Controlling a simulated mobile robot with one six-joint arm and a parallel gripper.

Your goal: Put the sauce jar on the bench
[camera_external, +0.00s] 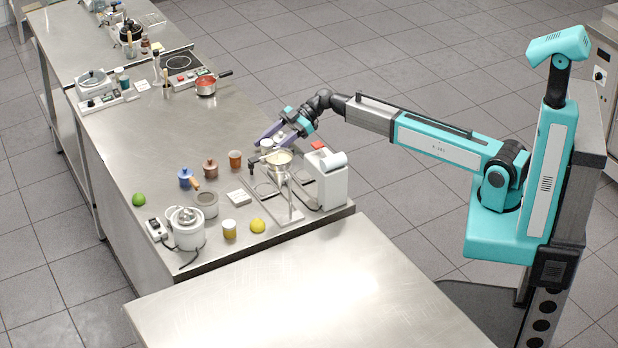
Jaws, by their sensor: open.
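My gripper (266,138) is open above the right edge of the long steel bench (135,140), its fingers pointing left. A small pale round item (267,144) shows at the fingertips, partly hidden; I cannot tell what it is or whether they touch it. No item is clearly marked as the sauce jar. A small jar with yellow-orange contents and a pale top (229,230) stands near the bench's front edge. An orange-brown cup or jar (235,159) stands left of my gripper. A second steel bench (310,290) in the foreground is bare.
A white cooker (186,229), lemon (258,226), blue pot (185,178) and brown pot (210,169) stand nearby. A red saucepan (206,86) is farther back. The bench's middle is clear.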

